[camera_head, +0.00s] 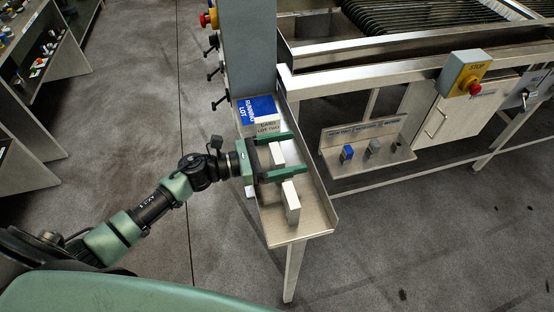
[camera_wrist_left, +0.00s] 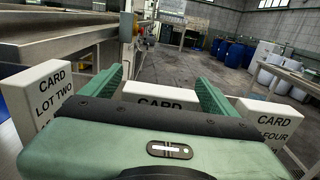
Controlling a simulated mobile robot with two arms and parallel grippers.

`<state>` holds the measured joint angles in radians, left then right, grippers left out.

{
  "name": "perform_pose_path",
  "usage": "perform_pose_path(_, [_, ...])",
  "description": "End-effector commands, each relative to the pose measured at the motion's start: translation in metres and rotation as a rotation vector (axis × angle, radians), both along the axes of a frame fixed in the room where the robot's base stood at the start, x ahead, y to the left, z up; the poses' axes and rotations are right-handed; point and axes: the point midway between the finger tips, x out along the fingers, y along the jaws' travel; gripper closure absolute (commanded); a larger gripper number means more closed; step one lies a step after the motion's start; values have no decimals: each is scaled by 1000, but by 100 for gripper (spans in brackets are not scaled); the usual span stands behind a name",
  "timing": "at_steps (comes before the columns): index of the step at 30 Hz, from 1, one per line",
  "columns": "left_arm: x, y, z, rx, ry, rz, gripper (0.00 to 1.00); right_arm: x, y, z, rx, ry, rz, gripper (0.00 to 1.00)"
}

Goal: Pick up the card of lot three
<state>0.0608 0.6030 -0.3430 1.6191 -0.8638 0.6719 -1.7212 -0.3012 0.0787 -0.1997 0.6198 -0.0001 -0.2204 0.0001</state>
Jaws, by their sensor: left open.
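My left gripper (camera_head: 298,152) is open over the narrow metal tray. A white card block (camera_head: 277,153) stands upright between its two fingers. In the left wrist view this middle card (camera_wrist_left: 160,97) shows only the word CARD; its lower lettering is hidden behind my gripper body. The card of lot two (camera_wrist_left: 45,94) stands to the left of the fingers in that view. The card of lot four (camera_wrist_left: 268,122) stands to the right. In the head view the lot two card (camera_head: 268,128) is behind the gripper and the lot four card (camera_head: 291,203) is in front.
The metal tray (camera_head: 307,222) has a raised right wall. A blue running lot sign (camera_head: 258,107) and a grey post (camera_head: 247,50) stand at its far end. A lower shelf (camera_head: 350,166) with small blocks and a control box with a stop button (camera_head: 474,88) are to the right.

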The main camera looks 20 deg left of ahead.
Motion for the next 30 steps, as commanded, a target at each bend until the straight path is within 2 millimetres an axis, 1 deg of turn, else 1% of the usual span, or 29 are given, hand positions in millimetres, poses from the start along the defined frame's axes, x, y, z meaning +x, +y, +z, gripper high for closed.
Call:
perform_pose_path(1, [0, 0, 0, 0, 0, 0, 11, 0, 1, 0, 1, 0, -1, 100])
perform_pose_path(2, [0, 0, 0, 0, 0, 0, 14, 0, 2, 0, 2, 0, -1, 100])
perform_pose_path(3, [0, 0, 0, 0, 0, 0, 25, 0, 3, 0, 3, 0, -1, 100])
perform_pose_path(5, [0, 0, 0, 0, 0, 0, 42, 0, 3, 0, 4, 0, -1, 100])
perform_pose_path(6, [0, 0, 0, 0, 0, 0, 53, 0, 4, 0, 4, 0, -1, 100])
perform_pose_path(9, [0, 0, 0, 0, 0, 0, 79, 0, 4, 0, 4, 0, -1, 100])
perform_pose_path(17, [0, 0, 1, -1, -1, 0, 79, 0, 2, 0, 2, -1, 0, 100])
perform_pose_path(22, [0, 1, 12, 2, -3, 0, 79, 1, 0, -2, 0, -1, 1, 100])
perform_pose_path(26, [0, 1, 34, 3, -6, -2, 79, 1, -2, -4, -2, -1, 2, 100])
perform_pose_path(29, [-1, 0, 62, 5, -10, -4, 79, 1, -3, -7, -3, -2, 2, 100])
perform_pose_path(30, [0, 1, 75, 7, -11, -4, 79, 1, -3, -8, -3, -2, 2, 100])
